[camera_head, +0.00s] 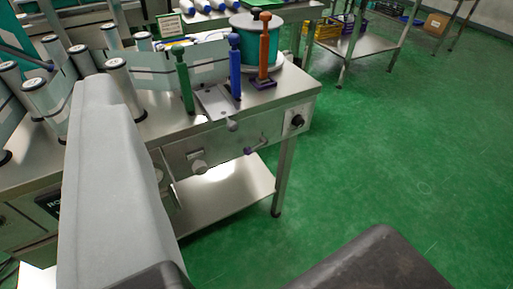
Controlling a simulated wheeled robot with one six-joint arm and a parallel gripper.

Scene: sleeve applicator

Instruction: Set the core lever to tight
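The sleeve applicator (175,150) is a steel bench machine at the left and centre. A short lever with a purple knob (254,146) sticks out from its front face, and a grey-tipped lever (231,124) sits at the front edge of its top. I cannot tell which is the core lever or read any lever mark. My gripper (240,268) shows only as two dark parts at the bottom edge, apart with green floor between them. It is empty, well short of the machine and touching nothing there. Its fingertips are not clear.
Green (184,80), blue (235,68) and orange (265,48) posts stand on the bench by a teal reel (292,48). A black knob (297,121) is at the right corner. A long pale grey block (100,180) hides the left. The floor (400,150) at right is clear.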

